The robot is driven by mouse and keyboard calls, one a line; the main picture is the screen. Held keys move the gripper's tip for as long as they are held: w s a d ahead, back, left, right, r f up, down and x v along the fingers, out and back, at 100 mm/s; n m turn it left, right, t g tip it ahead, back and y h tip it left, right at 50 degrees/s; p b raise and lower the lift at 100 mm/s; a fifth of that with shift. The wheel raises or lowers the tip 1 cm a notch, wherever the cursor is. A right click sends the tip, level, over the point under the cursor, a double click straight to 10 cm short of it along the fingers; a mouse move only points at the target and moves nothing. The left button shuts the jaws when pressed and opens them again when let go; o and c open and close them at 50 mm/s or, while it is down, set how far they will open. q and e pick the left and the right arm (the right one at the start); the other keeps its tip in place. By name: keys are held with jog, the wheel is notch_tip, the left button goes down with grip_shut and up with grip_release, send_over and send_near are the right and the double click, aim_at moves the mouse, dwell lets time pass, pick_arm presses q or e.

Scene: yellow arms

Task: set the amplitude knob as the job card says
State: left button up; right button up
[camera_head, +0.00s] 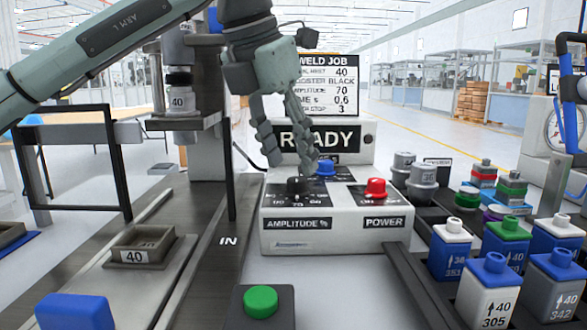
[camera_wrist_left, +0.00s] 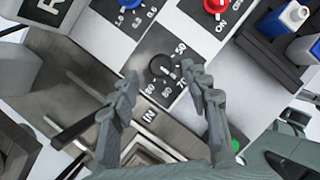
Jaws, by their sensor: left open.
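The black amplitude knob (camera_head: 298,187) sits on a dark dial plate at the left of the white control box (camera_head: 335,236), above the AMPLITUDE % label. In the left wrist view the knob (camera_wrist_left: 163,67) shows with dial figures around it; its exact setting is too small to tell. The job card (camera_head: 328,82), partly covered by my arm, lists amplitude 70. My left gripper (camera_head: 292,166) points down just above and behind the knob. It is open; in the wrist view its fingers (camera_wrist_left: 163,80) stand either side of the knob, apparently apart from it. My right gripper is out of view.
A blue knob (camera_head: 325,168) and a red power knob (camera_head: 375,188) are close by on the box. The READY display (camera_head: 318,138) stands behind. A green button (camera_head: 260,301) is in front. Several labelled containers (camera_head: 489,290) stand right; a press column (camera_head: 207,100) stands left.

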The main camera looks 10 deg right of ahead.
pick_arm(q)
jog(key=v, duration=0.8)
jog(key=shift+r, duration=0.3)
